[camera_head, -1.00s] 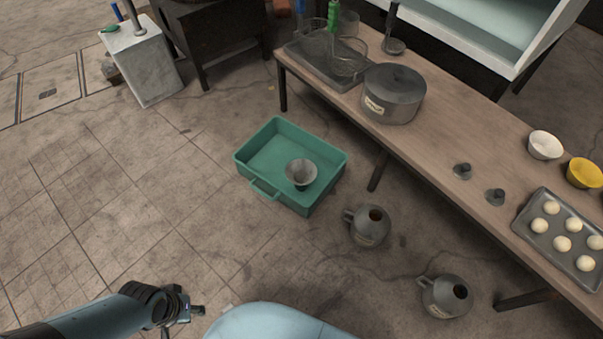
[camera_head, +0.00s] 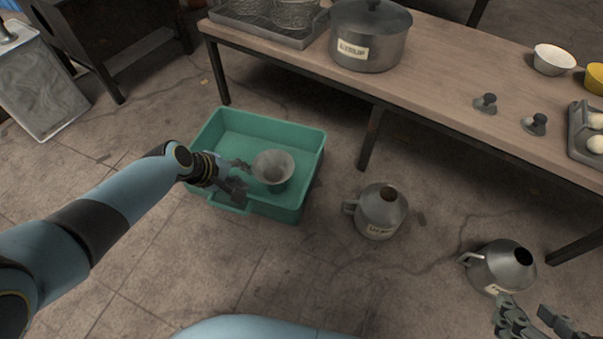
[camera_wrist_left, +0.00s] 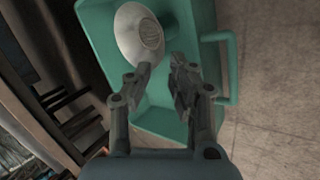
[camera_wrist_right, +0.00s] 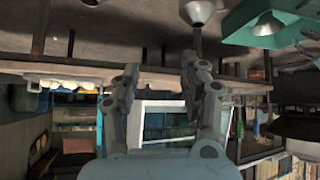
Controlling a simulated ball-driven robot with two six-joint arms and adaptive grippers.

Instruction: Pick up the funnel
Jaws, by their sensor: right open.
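The grey metal funnel (camera_head: 273,167) sits in the green bin (camera_head: 313,180) on the floor, wide mouth up. My left gripper (camera_head: 245,175) is just left of the funnel, over the bin. In the left wrist view the funnel (camera_wrist_left: 132,32) lies just beyond the fingertips (camera_wrist_left: 162,64), which are apart with nothing between them. My right gripper (camera_head: 530,308) is at the lower right of the head view, open and empty, in front of a metal jug. The funnel's lower part is partly hidden in the head view.
Two metal jugs (camera_head: 380,212) (camera_head: 503,266) stand on the floor right of the bin. A long wooden table (camera_head: 430,75) behind carries a lidded pot (camera_head: 370,38), a tray, bowls and small knobbed items. Floor in front of the bin is clear.

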